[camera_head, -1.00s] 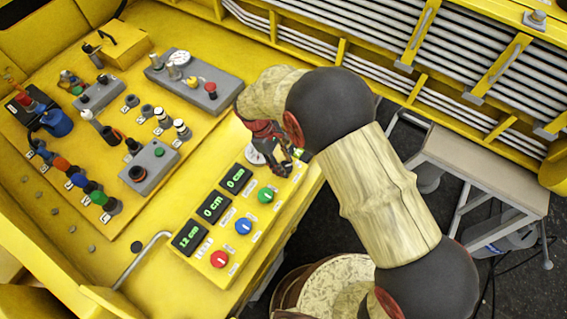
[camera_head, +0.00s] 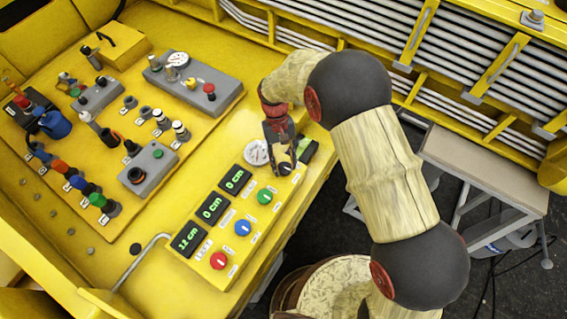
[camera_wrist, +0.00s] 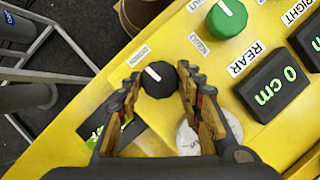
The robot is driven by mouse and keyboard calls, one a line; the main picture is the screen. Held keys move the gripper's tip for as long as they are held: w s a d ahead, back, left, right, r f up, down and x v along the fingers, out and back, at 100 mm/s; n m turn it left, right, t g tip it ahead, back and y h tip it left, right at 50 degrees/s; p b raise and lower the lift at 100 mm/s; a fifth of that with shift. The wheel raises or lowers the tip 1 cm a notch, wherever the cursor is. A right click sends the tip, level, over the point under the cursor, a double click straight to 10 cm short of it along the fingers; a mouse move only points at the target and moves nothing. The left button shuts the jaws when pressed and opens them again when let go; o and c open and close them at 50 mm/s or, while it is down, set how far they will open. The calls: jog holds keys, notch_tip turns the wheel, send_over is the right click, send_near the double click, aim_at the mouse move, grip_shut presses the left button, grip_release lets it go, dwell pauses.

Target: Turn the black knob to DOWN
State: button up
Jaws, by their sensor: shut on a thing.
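The black knob (camera_wrist: 158,79) with a white pointer line sits on the yellow panel between the fingers of my gripper (camera_wrist: 158,86). Its pointer slants toward the upper left in the wrist view. In the head view the black knob (camera_head: 286,169) shows just below the fingertips of my gripper (camera_head: 283,160), at the panel's upper right end. My gripper is shut on the knob, with a finger on each side. The label by the knob (camera_wrist: 137,56) is too small to read surely.
A green knob (camera_head: 265,196), a blue knob (camera_head: 243,227) and a red knob (camera_head: 219,260) line the panel beside displays (camera_head: 212,208). A round white gauge (camera_head: 257,152) is close to the black knob. A grey table (camera_head: 485,168) stands at right.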

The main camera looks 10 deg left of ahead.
jog(key=shift+m, duration=0.5)
jog(key=o, duration=1.1)
jog(key=shift+r, duration=0.1)
jog(key=v, duration=1.1)
jog(key=shift+w+d+r, duration=0.15)
jog(key=shift+w+r, duration=0.15)
jog(key=shift+r, duration=0.05)
